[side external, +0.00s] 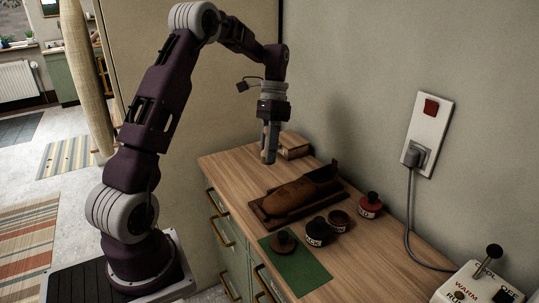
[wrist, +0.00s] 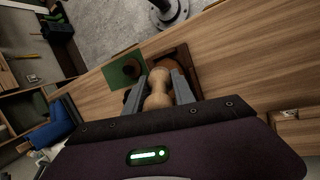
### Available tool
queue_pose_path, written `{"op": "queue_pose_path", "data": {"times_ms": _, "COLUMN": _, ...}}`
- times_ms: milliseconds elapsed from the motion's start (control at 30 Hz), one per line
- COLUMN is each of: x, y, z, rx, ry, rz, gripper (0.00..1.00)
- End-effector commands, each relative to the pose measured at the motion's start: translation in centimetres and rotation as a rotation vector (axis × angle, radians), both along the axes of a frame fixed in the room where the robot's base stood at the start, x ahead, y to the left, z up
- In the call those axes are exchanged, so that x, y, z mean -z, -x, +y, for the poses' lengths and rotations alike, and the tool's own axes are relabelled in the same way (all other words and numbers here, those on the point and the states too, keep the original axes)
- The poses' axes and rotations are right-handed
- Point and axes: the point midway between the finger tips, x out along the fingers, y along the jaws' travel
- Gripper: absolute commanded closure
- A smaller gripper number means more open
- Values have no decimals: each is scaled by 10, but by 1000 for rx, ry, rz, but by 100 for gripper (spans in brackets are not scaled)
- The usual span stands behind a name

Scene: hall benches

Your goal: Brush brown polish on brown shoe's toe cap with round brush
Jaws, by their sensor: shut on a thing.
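My gripper (side external: 268,143) is above the back of the bench, well clear of the shoe. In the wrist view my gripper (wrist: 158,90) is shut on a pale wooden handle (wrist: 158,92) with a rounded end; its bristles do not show. The brown shoe (side external: 302,190) lies on a dark brown tray (side external: 266,221). The shoe also shows partly in the wrist view (wrist: 176,62), behind the handle. A brown-labelled pot (side external: 339,219) stands beside the tray. A dark brown round piece with a knob (side external: 283,240) sits on a green mat (side external: 303,269).
A black-labelled pot (side external: 317,232) and a red pot (side external: 369,205) stand near the shoe. A wooden block or box (side external: 293,147) lies at the back. A wall socket (side external: 418,155) has a cable running to a switch box (side external: 478,287).

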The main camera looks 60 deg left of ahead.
Motion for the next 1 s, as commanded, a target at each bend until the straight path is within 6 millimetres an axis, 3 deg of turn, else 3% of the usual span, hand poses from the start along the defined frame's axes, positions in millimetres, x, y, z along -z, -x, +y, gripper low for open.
{"op": "queue_pose_path", "data": {"times_ms": 500, "x": 3, "y": 0, "z": 0, "rx": -1, "ry": -3, "rz": -6, "gripper": 100}}
{"op": "queue_pose_path", "data": {"times_ms": 1000, "x": 66, "y": -11, "z": -3, "rx": -27, "ry": -98, "rz": -185, "gripper": 100}}
